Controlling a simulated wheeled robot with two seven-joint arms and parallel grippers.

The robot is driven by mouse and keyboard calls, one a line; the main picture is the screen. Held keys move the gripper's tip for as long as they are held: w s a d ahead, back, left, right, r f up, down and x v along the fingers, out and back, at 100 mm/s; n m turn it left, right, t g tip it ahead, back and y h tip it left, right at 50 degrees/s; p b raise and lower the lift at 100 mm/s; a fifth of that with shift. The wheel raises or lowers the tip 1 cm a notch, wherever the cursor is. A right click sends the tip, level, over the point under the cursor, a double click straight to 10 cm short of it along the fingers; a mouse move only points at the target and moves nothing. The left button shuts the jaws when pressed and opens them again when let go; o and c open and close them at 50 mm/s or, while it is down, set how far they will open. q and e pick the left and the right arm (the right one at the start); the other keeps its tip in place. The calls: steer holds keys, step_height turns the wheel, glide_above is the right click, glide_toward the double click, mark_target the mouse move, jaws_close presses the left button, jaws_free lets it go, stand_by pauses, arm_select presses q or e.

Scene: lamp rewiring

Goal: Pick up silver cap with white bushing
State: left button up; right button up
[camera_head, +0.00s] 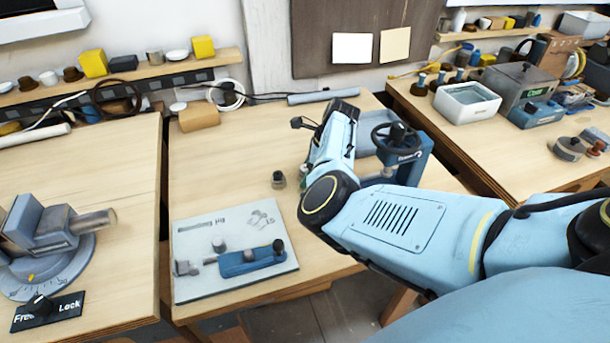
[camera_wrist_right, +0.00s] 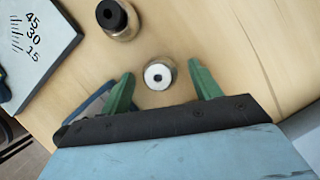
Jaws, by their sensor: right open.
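The silver cap with white bushing (camera_wrist_right: 158,75) shows in the right wrist view as a small round silver piece with a white ring and a dark centre hole. It stands on the wood table. My right gripper (camera_wrist_right: 161,69) is open, with its green fingers on either side of the cap and visible gaps between. In the head view my own right forearm and wrist largely hide the gripper and this cap. A similar silver cap with a black bushing (camera_wrist_right: 113,17) stands just beyond; it also shows in the head view (camera_head: 278,180). My left gripper is not in view.
A light mat (camera_head: 190,240) with a blue fixture (camera_head: 250,260) lies front left of the caps. A blue press with a black handwheel (camera_head: 398,135) stands behind my right arm. The table between mat and back shelf is mostly clear.

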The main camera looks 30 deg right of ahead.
steer(key=shift+r, duration=0.1)
steer(key=c, duration=1.1)
